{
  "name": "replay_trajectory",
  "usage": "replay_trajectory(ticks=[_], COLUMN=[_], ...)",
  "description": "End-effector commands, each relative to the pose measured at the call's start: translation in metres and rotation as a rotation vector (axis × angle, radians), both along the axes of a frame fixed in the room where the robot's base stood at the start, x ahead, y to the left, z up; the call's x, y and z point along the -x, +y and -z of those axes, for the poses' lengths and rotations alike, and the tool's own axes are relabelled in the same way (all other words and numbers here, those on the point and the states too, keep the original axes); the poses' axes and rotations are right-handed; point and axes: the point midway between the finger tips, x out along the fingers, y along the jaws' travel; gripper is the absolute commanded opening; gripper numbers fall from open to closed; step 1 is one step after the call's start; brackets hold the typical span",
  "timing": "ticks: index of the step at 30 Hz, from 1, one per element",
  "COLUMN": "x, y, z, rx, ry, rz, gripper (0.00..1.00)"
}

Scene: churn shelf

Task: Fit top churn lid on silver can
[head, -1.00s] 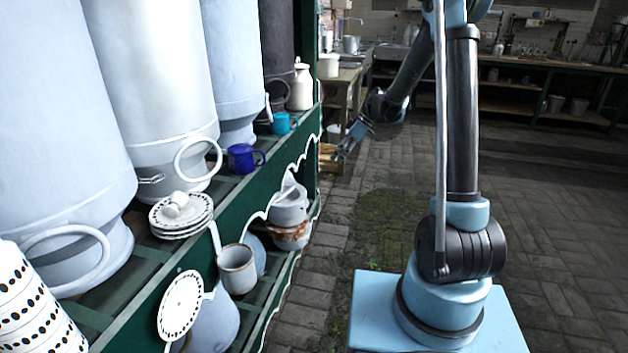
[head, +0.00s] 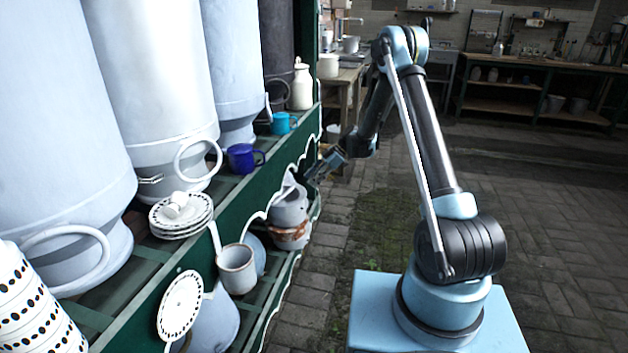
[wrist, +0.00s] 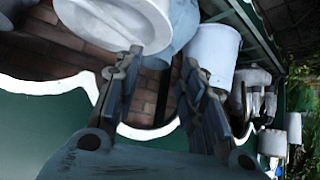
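Large pale silver cans stand along the upper shelf in the head view, the nearest full one (head: 155,75) with a loop handle. A grey lidded-looking vessel (head: 289,207) sits on the lower shelf, above a rust-marked one (head: 291,232); I cannot tell which piece is the churn lid. My gripper (head: 312,177) is beside the shelf edge, close to the grey vessel. In the wrist view my gripper (wrist: 160,60) is open with nothing between its fingers. A white round-ended vessel (wrist: 118,22) and a pale bucket-like vessel (wrist: 210,55) are beyond the fingertips.
Stacked plates (head: 168,232) with a small white piece, a dark blue mug (head: 242,158) and a teal mug (head: 283,123) stand on the upper shelf edge. The green shelf front (head: 228,208) lies beside my gripper. The brick floor on the right is clear.

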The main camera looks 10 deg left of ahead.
Motion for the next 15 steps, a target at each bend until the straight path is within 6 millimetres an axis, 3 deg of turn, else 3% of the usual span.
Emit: replay_trajectory(ticks=[8,15], x=[0.001,0.010], y=[0.003,0.021], z=[0.002,0.023], rx=[0.000,0.000], ry=[0.001,-0.001], rz=[0.001,-0.001], gripper=[0.37,0.37])
